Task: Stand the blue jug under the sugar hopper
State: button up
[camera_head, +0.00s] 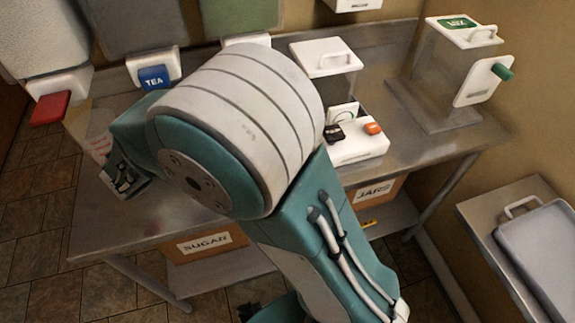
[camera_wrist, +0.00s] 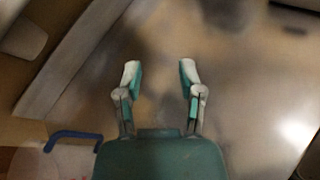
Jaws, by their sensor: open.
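A blue handle (camera_wrist: 72,136) shows at the lower left of the wrist view, beside a pale, see-through shape cut by the frame edge; it looks like the blue jug. In the head view a pale clear vessel with reddish marks (camera_head: 98,146) stands on the bench's left end, partly behind my gripper. My gripper (camera_wrist: 160,78) is open and empty over the metal bench, with the handle to its left. In the head view my gripper (camera_head: 126,182) is partly hidden by my arm. Hoppers hang at upper left: one has a red lever (camera_head: 50,107), another a blue TEA lever (camera_head: 155,77). No hopper label reading sugar is visible.
A white scale-like unit (camera_head: 358,150) with black and orange parts stands mid-bench. SUGAR (camera_head: 204,243) and JARS (camera_head: 376,190) boxes sit below. A grey tray (camera_head: 545,250) lies far right.

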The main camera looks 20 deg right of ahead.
jog(key=s+d+r+m+g+y, duration=0.35)
jog(key=s+d+m+g, duration=0.35)
jog(key=s+d+m, duration=0.6)
jog(key=s+d+r+m+t+y, duration=0.2)
jog(key=s+m+y, duration=0.4)
jog(key=s+m, duration=0.3)
jog(key=shift+s+r+m, duration=0.3)
jog(key=shift+s+r, duration=0.4)
jog(key=shift+s, duration=0.5)
jog(key=shift+d+y, duration=0.1)
jog(key=shift+y, duration=0.15)
